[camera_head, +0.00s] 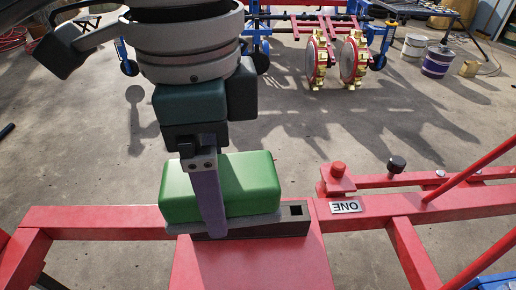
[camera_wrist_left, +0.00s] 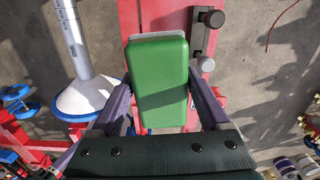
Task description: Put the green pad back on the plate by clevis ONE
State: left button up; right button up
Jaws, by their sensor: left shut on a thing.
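The green pad (camera_head: 250,182), a rounded block with a grey underside, is held between the fingers of my left gripper (camera_head: 212,205). One finger crosses its near face; the far finger is hidden in the head view. In the left wrist view the pad (camera_wrist_left: 160,85) has a finger on each side. The pad is over a dark slotted bar (camera_head: 293,222) on the red plate (camera_head: 250,265); I cannot tell whether it touches the bar. The ONE label (camera_head: 346,207) is on the red beam right of the pad. My right gripper is not in view.
A red knob (camera_head: 338,169) and a black knob (camera_head: 397,164) stand behind the label. Slanted red bars (camera_head: 473,168) rise at the right. In the left wrist view a grey post with a white cone (camera_wrist_left: 88,98) stands left of the pad. Buckets (camera_head: 438,61) are far back.

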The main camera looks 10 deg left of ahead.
pick_arm(q)
jog(key=f, duration=0.2)
jog(key=f+m, duration=0.1)
jog(key=shift+s+d+f+b, duration=0.25)
jog(key=shift+s+b, duration=0.1)
jog(key=shift+s, duration=0.05)
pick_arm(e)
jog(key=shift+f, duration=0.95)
pick_arm(q)
jog(key=b, duration=0.6)
send_over(234, 287)
notch_tip(234, 287, down, 15)
jog(key=shift+f, duration=0.15)
jog(key=shift+f+b, duration=0.7)
jog(key=shift+f, duration=1.4)
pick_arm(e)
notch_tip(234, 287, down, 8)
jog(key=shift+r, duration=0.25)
pick_arm(q)
jog(key=shift+f, duration=0.15)
jog(key=o, duration=1.2)
jog(key=shift+c, duration=0.2)
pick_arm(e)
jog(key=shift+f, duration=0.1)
